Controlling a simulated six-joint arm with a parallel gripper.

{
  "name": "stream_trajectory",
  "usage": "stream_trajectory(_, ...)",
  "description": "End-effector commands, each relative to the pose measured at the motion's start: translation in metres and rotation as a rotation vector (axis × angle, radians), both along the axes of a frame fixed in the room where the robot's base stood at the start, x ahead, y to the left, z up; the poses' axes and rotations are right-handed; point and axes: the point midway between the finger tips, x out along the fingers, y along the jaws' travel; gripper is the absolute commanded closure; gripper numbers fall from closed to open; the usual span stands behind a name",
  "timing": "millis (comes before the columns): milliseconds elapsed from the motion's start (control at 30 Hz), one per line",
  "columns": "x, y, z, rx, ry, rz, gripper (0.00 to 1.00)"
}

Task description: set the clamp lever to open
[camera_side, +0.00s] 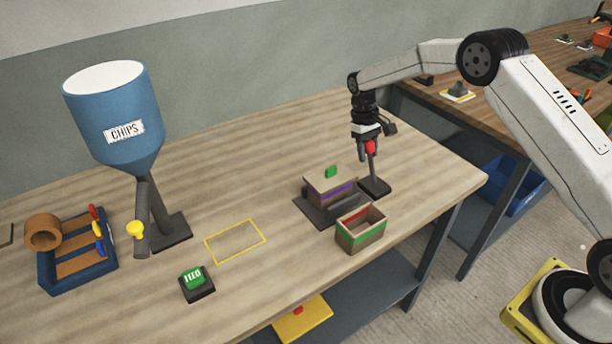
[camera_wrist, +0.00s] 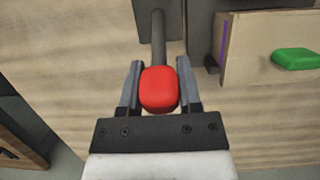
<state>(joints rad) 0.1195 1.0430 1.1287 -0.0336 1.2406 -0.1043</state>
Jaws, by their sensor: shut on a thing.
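The clamp lever is a dark rod with a red knob (camera_wrist: 159,90), seen in the middle of the wrist view. In the side view the red knob (camera_side: 370,147) is at the top of the lever, which stands nearly upright on a dark base plate (camera_side: 376,187). My gripper (camera_wrist: 159,88) has one finger on each side of the red knob and is shut on it. In the side view my gripper (camera_side: 369,148) points down at the lever, and its fingers are hard to make out.
A wooden block with a green knob (camera_side: 331,172) sits left of the lever on a dark plate. An open wooden box (camera_side: 361,229) stands in front. A blue CHIPS hopper (camera_side: 115,110), a FEED button (camera_side: 194,279) and a blue tray (camera_side: 78,272) are farther left.

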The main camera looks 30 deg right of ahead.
Motion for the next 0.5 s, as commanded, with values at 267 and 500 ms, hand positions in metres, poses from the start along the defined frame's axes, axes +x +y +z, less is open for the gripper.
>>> stream_trajectory(267,0.0032,0.0004,0.002,-0.001,-0.013,0.0,0.21)
stream_trajectory(500,0.0017,0.0001,0.001,0.0,-0.007,0.0,0.21)
